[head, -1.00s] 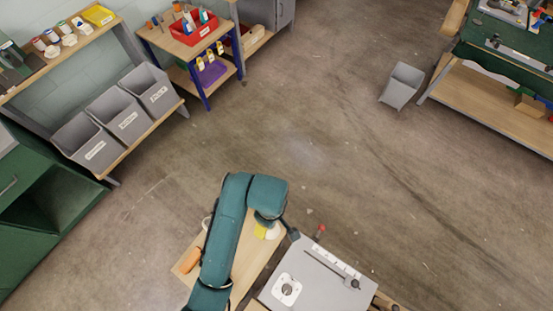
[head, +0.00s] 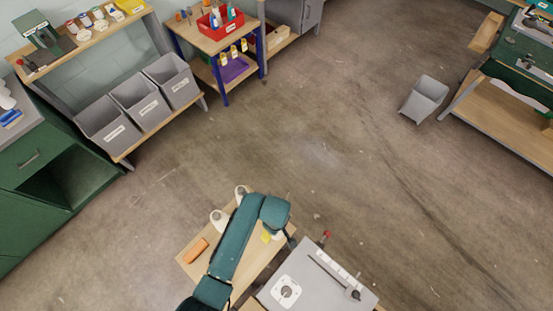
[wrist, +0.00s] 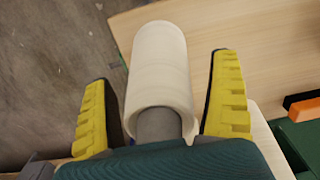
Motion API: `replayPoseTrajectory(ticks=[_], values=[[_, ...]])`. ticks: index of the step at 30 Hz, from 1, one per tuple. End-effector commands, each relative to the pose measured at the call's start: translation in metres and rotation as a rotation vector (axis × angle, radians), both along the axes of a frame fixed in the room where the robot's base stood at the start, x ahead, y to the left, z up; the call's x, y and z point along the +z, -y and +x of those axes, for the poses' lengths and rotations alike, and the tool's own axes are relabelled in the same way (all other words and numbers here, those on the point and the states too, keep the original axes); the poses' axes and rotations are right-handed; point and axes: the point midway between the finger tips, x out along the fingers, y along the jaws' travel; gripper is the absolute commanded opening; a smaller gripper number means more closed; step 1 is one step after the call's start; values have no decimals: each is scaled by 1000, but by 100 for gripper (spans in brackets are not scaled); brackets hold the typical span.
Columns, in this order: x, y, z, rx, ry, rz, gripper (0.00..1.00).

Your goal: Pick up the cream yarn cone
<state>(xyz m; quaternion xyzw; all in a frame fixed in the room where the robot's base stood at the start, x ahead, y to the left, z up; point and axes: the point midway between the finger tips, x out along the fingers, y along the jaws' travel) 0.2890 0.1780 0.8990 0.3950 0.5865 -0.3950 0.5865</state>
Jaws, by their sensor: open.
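The cream yarn cone (wrist: 160,55) shows large in the wrist view, with the grey end of its core toward me. It stands between the yellow fingers of my gripper (wrist: 160,75), with a visible gap on each side. My gripper is open and not closed on the cone. In the head view, my gripper (head: 270,237) is low over the wooden table (head: 205,277), and my arm hides most of it. Only a small pale part beside the yellow finger shows there, and I cannot tell if it is the cone.
An orange piece (head: 196,250) lies on the table left of my arm. White ringed items (head: 219,218) stand at the table's far left edge. A grey plate machine (head: 318,283) stands close on the right. Grey bins (head: 140,101) and shelves are farther off; the floor between is clear.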

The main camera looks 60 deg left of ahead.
Motion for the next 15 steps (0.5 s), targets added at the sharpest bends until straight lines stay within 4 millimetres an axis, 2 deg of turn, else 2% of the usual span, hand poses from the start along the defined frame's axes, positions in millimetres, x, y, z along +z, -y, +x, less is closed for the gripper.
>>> replayPoseTrajectory(ticks=[2, 3, 12, 14, 15], values=[[0, 0, 0, 0, 0, 0, 92], [0, 0, 0, 0, 0, 0, 87], [1, 0, 0, 0, 0, 0, 30], [1, 0, 0, 0, 0, 0, 18], [1, 0, 1, 0, 1, 0, 16]])
